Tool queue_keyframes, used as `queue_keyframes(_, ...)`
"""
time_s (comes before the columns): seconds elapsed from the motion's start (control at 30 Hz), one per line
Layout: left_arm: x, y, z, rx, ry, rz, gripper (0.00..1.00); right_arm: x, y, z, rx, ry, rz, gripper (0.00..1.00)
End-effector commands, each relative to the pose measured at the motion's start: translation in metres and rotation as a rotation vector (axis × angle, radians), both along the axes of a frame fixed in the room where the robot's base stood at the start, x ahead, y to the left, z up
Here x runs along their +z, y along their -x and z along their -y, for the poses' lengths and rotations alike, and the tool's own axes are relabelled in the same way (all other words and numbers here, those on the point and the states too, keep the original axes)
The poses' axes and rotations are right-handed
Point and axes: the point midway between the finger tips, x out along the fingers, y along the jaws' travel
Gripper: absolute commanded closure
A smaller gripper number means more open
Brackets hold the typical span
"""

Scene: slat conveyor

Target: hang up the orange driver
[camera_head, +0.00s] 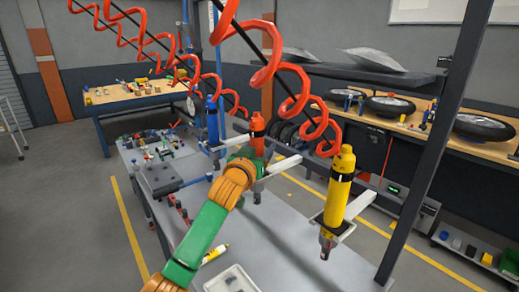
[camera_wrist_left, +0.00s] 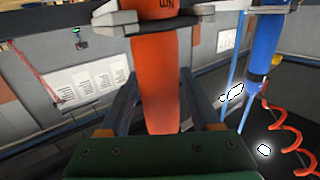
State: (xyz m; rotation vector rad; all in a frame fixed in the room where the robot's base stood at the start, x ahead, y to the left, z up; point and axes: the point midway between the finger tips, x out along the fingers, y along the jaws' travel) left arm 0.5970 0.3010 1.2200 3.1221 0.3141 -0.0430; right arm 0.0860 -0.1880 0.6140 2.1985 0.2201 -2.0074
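The orange driver (camera_head: 258,135) stands near upright at the middle of the head view, at the end of a pale holder arm (camera_head: 284,163). My left gripper (camera_head: 249,166) is at its body, below the top. In the left wrist view the driver (camera_wrist_left: 157,85) runs between my two fingers, which appear to close on its sides. Grey fork prongs (camera_wrist_left: 118,18) lie on both sides of it there. I cannot tell whether it rests in the fork. My right gripper is not in view.
A yellow driver (camera_head: 340,187) hangs in a fork holder to the right. A blue driver (camera_head: 212,118) stands to the left. Red coiled hoses (camera_head: 265,75) hang overhead. A dark post (camera_head: 437,130) stands at the right. A white tray (camera_head: 231,280) and a yellow marker (camera_head: 215,254) lie on the grey table.

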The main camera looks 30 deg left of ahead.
Motion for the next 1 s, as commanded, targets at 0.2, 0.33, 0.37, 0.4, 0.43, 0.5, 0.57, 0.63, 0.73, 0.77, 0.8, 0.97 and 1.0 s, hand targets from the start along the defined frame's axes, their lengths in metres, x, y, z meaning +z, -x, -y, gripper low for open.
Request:
queue_keyframes(0.2, -0.001, 0.0, 0.0, 0.0, 0.0, -0.002, 0.2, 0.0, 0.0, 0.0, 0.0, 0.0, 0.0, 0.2)
queue_keyframes(0.33, -0.002, 0.001, 0.0, 0.001, 0.001, -0.006, 0.2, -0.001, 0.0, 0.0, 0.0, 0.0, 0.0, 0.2)
queue_keyframes(0.37, -0.003, 0.002, 0.0, 0.001, 0.001, -0.006, 0.2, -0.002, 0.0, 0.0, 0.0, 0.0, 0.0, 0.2)
queue_keyframes(0.4, -0.003, 0.005, 0.001, 0.0, 0.001, -0.004, 0.2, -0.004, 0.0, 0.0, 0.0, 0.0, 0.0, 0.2)
queue_keyframes(0.43, -0.004, 0.009, 0.002, 0.0, 0.001, -0.003, 0.2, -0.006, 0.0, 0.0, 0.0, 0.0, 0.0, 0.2)
queue_keyframes(0.5, -0.004, 0.019, 0.004, -0.001, -0.001, -0.001, 0.2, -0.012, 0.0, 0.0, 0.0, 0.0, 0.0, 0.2)
queue_keyframes(0.57, -0.004, 0.03, 0.006, -0.001, -0.001, -0.001, 0.2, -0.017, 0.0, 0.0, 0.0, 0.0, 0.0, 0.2)
queue_keyframes(0.63, -0.003, 0.042, 0.009, 0.0, -0.001, 0.001, 0.2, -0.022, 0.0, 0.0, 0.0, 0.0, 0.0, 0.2)
queue_keyframes(0.73, -0.001, 0.057, 0.012, -0.001, -0.001, 0.001, 0.2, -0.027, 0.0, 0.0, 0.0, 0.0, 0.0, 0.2)
queue_keyframes(0.77, -0.001, 0.061, 0.013, -0.001, -0.001, 0.0, 0.2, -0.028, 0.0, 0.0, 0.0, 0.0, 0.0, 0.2)
queue_keyframes(0.8, 0.0, 0.065, 0.013, -0.001, 0.0, 0.0, 0.2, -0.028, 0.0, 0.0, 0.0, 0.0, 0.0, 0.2)
queue_keyframes(0.97, 0.001, 0.071, 0.015, 0.0, 0.0, -0.002, 0.2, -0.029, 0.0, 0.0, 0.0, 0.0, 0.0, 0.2)
queue_keyframes(1.0, 0.002, 0.071, 0.015, 0.0, 0.0, -0.002, 0.2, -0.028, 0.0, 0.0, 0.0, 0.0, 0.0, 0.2)
